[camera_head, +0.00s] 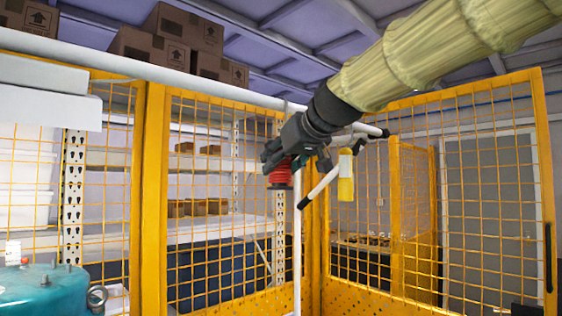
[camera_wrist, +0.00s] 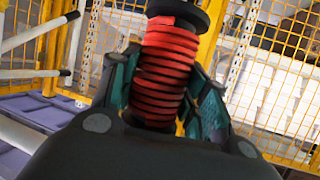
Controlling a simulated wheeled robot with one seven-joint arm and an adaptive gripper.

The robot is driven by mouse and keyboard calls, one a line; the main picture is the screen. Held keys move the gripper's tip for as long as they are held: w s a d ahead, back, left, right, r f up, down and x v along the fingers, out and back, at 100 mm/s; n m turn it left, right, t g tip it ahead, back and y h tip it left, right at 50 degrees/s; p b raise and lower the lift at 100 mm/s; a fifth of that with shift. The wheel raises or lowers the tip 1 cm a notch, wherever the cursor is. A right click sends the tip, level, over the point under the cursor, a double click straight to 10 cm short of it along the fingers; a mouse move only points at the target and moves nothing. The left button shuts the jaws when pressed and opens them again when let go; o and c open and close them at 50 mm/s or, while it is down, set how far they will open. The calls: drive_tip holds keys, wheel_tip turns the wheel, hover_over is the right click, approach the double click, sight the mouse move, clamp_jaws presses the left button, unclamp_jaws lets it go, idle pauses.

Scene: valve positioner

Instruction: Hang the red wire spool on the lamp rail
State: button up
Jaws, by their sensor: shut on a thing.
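My gripper (camera_head: 277,157) is shut on the red wire spool (camera_head: 281,174) and holds it in the air in front of the yellow mesh fence. In the wrist view the ribbed red spool (camera_wrist: 165,62) sits between my teal fingers, with black ends above and below. A white stand (camera_head: 297,240) rises just right of the spool, with white dark-tipped bars (camera_head: 319,187) near my gripper. Bars of this kind also show in the wrist view (camera_wrist: 38,73), left of and apart from the spool. I cannot tell which bar is the lamp rail.
A yellow cylinder (camera_head: 346,176) hangs right of my gripper near the bars. The yellow mesh fence (camera_head: 154,200) stands behind. A long white pipe (camera_head: 150,70) crosses the upper left. A teal tank (camera_head: 42,290) is at lower left. Cardboard boxes (camera_head: 186,28) sit high up.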

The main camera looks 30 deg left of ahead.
drive_tip(key=o, duration=1.3)
drive_tip(key=v, duration=1.2)
